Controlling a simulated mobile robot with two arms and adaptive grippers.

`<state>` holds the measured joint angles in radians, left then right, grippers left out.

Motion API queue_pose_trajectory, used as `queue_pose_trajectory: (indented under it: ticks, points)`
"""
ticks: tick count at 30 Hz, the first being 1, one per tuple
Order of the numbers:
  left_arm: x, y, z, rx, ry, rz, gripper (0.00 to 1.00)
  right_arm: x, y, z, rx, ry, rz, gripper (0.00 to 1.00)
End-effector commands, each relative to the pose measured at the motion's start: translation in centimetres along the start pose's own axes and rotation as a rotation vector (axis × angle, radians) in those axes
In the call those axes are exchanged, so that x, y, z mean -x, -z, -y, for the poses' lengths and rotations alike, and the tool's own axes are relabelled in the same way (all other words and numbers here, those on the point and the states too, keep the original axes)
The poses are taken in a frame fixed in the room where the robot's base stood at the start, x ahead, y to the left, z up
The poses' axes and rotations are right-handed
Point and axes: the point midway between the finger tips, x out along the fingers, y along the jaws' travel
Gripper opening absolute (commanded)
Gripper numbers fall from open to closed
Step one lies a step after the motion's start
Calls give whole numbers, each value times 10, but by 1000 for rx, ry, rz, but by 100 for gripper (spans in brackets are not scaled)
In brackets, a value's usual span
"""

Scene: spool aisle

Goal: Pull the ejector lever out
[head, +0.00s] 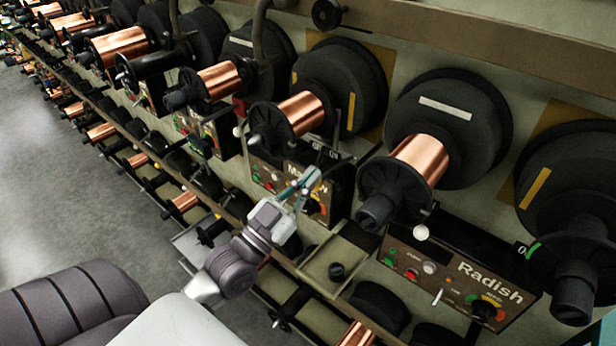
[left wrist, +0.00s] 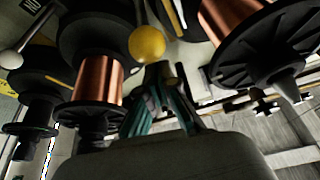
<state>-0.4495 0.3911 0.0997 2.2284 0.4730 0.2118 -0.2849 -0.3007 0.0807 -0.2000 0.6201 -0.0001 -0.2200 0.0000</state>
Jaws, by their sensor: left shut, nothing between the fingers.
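My left gripper (head: 305,183) is shut and empty, in front of the control box with the partly hidden label (head: 268,178). In the left wrist view its teal fingers (left wrist: 160,85) come together just below a yellow ball knob (left wrist: 147,43). The knob looks close to the fingertips; I cannot tell whether they touch. It looks like the end of a lever, but its shaft is hidden. A pale ball knob (head: 421,232) sits above the Radish panel, and another (head: 238,131) is at the left. I cannot tell for sure which is the ejector lever. My right gripper is not in view.
Copper spools, such as one above the Radish panel (head: 484,285), stick out from the machine wall on black discs. A shallow tray (head: 318,270) juts out below my gripper. Lower spools line the aisle. The grey floor (head: 75,190) at left is clear.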

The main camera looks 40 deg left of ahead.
Motion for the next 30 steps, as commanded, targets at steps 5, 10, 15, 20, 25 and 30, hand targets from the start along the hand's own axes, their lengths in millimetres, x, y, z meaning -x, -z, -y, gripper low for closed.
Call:
queue_pose_trajectory:
  ticks: [5, 10, 15, 20, 25, 30]
  points:
    - [2, -6, 0, 0, 0, 0, 0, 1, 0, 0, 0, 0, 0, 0]
    - [3, -6, 0, 0, 0, -1, 0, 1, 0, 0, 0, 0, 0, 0]
    - [4, -8, 0, 0, 1, -5, 0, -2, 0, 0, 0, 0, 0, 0]
    - [9, -17, -2, -1, 8, -40, 0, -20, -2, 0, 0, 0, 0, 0]
    - [18, -34, -6, -7, 24, -122, 0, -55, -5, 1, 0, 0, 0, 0]
    - [26, -51, -10, -14, 44, -233, 0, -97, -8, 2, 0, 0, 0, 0]
